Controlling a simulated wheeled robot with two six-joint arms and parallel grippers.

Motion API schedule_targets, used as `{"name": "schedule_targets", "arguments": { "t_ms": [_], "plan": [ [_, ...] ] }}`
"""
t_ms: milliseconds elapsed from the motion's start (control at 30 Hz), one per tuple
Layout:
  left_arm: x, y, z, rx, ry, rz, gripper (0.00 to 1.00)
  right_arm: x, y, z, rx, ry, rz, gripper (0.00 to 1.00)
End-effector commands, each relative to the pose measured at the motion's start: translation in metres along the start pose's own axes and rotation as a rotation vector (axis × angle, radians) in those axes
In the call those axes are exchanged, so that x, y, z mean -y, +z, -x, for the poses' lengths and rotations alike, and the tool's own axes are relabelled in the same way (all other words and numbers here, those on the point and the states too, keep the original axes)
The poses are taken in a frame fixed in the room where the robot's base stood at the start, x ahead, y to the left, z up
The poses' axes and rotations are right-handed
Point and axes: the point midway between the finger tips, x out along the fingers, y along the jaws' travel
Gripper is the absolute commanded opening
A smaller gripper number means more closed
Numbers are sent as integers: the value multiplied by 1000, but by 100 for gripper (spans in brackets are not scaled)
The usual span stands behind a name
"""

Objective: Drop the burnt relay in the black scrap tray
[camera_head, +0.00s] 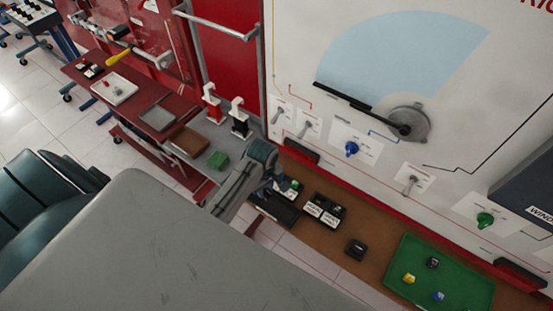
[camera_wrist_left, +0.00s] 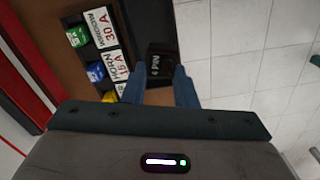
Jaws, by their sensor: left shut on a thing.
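My left gripper (camera_head: 274,183) is low over the brown bench beside the upright panel. In the left wrist view its two blue fingers (camera_wrist_left: 166,85) are shut on a black block marked "4 PIN" (camera_wrist_left: 161,66), which looks like the relay. The gripper and arm hide the block in the head view. A dark tray-like shape (camera_head: 280,212) lies just below the gripper and is partly hidden; I cannot tell for sure that it is the black scrap tray. My right gripper is not in view.
A black holder with white labels (camera_head: 325,210) and a small black block (camera_head: 356,249) stand on the bench (camera_head: 385,252). A green tray (camera_head: 465,285) with small blocks is at the right. The white panel (camera_head: 300,75) rises behind.

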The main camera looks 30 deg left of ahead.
Motion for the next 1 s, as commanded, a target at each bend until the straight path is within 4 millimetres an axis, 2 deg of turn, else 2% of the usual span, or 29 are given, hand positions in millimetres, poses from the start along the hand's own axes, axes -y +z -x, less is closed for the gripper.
{"name": "schedule_targets", "arguments": {
  "t_ms": [500, 700, 933, 967, 1000],
  "plan": [
    [1, -1, -51, 0, -2, 1, 4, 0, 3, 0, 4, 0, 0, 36],
    [1, -1, -59, -1, -1, 0, 4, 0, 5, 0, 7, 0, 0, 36],
    [1, -1, -60, -1, 0, 0, 4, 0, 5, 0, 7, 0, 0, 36],
    [1, -1, -60, 0, -1, 0, 29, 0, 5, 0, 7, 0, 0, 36],
    [1, -1, -60, 0, -1, 0, 37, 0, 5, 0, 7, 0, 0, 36]
  ]
}}
